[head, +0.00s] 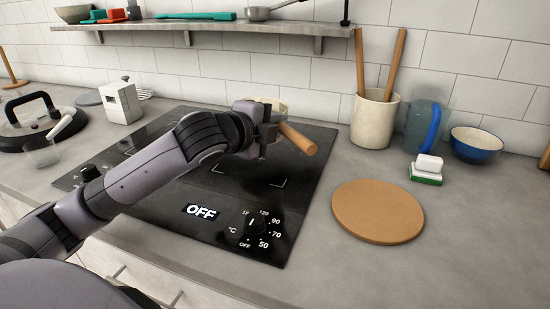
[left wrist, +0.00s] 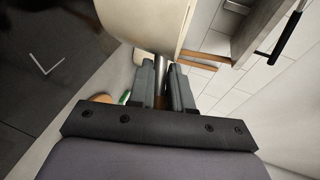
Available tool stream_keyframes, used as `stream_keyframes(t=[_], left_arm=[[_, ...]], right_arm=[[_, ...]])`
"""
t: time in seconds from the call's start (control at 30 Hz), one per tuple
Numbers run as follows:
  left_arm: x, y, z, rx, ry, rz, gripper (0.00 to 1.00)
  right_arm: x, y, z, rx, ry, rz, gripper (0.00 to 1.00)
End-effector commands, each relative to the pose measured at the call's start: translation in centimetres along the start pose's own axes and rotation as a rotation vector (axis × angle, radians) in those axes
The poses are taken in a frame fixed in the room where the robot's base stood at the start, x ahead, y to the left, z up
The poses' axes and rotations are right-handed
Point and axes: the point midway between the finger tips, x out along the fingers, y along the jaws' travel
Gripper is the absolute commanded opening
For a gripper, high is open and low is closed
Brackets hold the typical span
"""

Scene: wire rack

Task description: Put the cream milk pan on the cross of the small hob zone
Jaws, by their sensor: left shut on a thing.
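The cream milk pan (head: 268,103) is mostly hidden behind my left gripper (head: 265,132) in the head view; its wooden handle (head: 297,138) sticks out to the right. In the left wrist view, the cream pan body (left wrist: 145,18) is at the top. My left gripper (left wrist: 162,72) is shut on the handle near its metal neck. The pan is over the back part of the black hob (head: 150,215); its height above the glass is unclear. A white corner mark (head: 280,183) shows on the hob, also in the wrist view (left wrist: 46,64). I cannot make out a cross. My right gripper is out of view.
Right of the hob are a utensil crock (head: 374,120), a round cork-coloured mat (head: 378,211), a sponge (head: 427,170) and a blue bowl (head: 477,144). A shelf (head: 200,28) runs above.

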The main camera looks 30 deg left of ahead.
Motion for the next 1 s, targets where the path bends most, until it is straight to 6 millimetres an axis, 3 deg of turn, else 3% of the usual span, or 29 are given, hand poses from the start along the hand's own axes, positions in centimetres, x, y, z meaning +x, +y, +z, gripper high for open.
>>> stream_keyframes(t=[0.1,0.37,0.6,0.83,0.87,0.9,0.93,1.0], left_arm=[[0.5,1.5,0.1,0.003,0.0,-0.01,0.0],[0.8,2.9,0.2,0.003,0.0,-0.012,0.0],[1.7,5.8,0.3,0.002,-0.001,-0.01,0.0],[1.7,5.9,0.3,0.003,0.0,-0.012,0.0],[1.8,6.3,0.3,-0.001,0.0,-0.001,0.25],[1.8,6.3,0.3,0.0,-0.001,-0.001,0.38],[1.8,6.3,0.3,0.0,-0.001,-0.001,0.44],[1.8,6.3,0.3,0.0,-0.001,-0.001,0.44]], right_arm=[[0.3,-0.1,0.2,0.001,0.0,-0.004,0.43],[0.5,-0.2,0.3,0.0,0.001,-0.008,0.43],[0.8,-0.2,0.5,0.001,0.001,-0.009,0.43],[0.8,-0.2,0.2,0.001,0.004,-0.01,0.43],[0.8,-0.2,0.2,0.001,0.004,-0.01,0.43],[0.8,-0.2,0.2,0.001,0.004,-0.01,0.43],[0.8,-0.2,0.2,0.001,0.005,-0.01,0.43],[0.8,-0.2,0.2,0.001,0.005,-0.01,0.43]])
